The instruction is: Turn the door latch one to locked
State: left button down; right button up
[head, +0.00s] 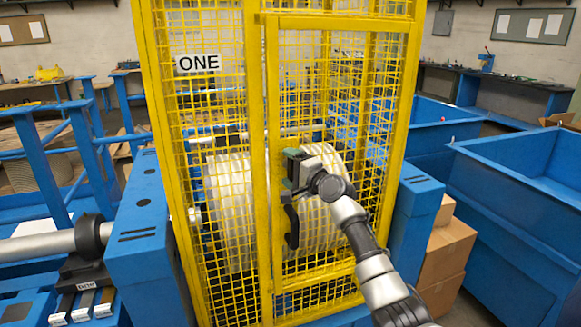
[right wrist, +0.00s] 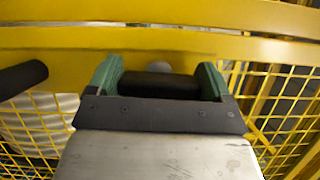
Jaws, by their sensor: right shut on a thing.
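The yellow mesh cage marked with the ONE sign (head: 198,63) has a framed door (head: 340,23) on its right part. My right gripper (head: 290,170) is at the door's left post, above the black curved door handle (head: 291,228). In the right wrist view its two green fingers (right wrist: 160,75) are shut on the black door latch (right wrist: 158,86), which lies crosswise between them. A grey round pivot shows just behind the latch. In the head view the gripper hides the latch. My left gripper is not in view.
The black handle also shows at the left of the right wrist view (right wrist: 22,78). Large pale drums (head: 232,205) stand behind the mesh. A blue bin (head: 520,190) and cardboard boxes (head: 447,250) are to the right. A blue frame (head: 140,225) stands at the left.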

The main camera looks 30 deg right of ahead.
jog(key=shift+f+n, duration=0.1)
jog(key=shift+n, duration=0.2)
dwell(0.4)
jog(key=o, duration=0.8)
jog(key=s+d+b, duration=0.1)
jog(key=s, duration=0.9)
jog(key=shift+s+d+b, duration=0.3)
jog(key=shift+d, duration=0.05)
